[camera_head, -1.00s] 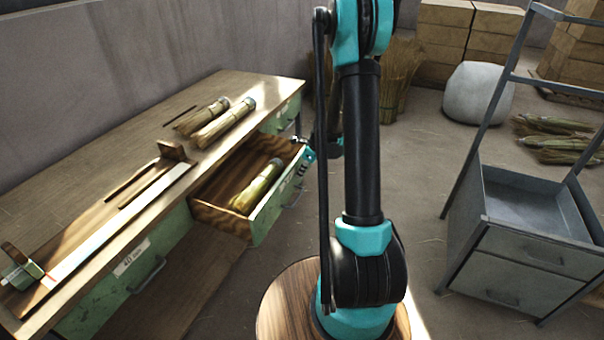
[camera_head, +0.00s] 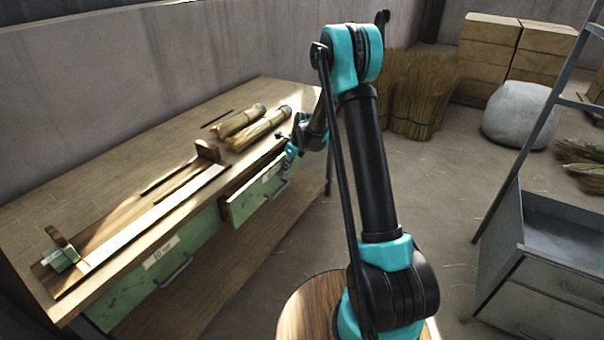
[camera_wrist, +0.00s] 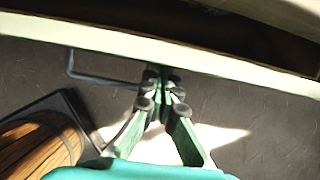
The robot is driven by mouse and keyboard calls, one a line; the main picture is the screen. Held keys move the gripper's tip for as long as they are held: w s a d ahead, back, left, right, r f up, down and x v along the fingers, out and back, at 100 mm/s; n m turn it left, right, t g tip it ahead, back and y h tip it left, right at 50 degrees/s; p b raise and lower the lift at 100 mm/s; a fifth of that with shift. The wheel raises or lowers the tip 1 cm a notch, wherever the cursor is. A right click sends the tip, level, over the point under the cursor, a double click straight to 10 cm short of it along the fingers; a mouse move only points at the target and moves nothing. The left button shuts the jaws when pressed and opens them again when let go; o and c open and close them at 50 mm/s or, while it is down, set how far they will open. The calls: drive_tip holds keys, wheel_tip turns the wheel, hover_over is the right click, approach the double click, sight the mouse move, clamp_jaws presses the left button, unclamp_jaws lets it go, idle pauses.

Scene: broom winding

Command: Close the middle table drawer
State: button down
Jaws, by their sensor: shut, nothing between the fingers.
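The middle table drawer (camera_head: 257,193) has a green front with a metal handle and stands slightly out from the table (camera_head: 110,155). A narrow dark gap shows behind its front; its contents are hidden. In the wrist view the drawer's pale top edge (camera_wrist: 215,62) runs across, with the handle (camera_wrist: 100,79) to the left. My gripper (camera_head: 290,158) is at the drawer's far right end. Its fingers (camera_wrist: 157,72) are shut and empty, with the tips at the outer face of the drawer front. I cannot tell if they touch it.
Two straw bundles (camera_head: 258,128) and a wooden measuring jig (camera_head: 150,225) lie on the table top. A left drawer (camera_head: 150,280) is shut. A grey metal drawer rack (camera_head: 545,270) stands at right. Open floor (camera_head: 440,190) lies between.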

drive_tip(key=shift+w+a, duration=0.95)
drive_tip(key=shift+a, duration=0.3)
drive_tip(key=shift+w+a, duration=0.9)
drive_tip(key=shift+a, duration=0.35)
